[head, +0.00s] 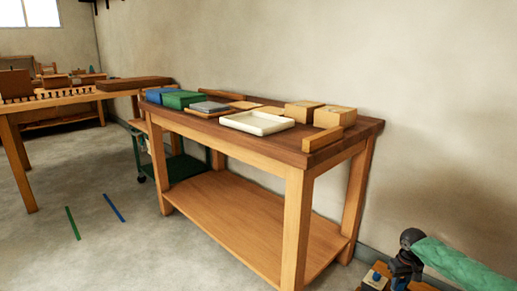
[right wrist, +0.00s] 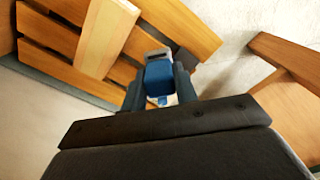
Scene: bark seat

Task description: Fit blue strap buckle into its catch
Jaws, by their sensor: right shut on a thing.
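My right gripper (right wrist: 158,86) is shut on the blue strap buckle (right wrist: 158,74), a blue block with a grey end that sits between its two dark fingers. The grey end points toward a slatted wooden piece (right wrist: 185,22). A dark block (right wrist: 183,58) lies at the slats' edge just beyond the buckle; I cannot tell if it is the catch or if the two touch. My left gripper is not in view.
A workbench (head: 240,205) stands by the wall with a white tray (head: 258,123), wooden boxes (head: 335,116) and a green box (head: 182,100) on top. A second table (head: 60,98) is at the left.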

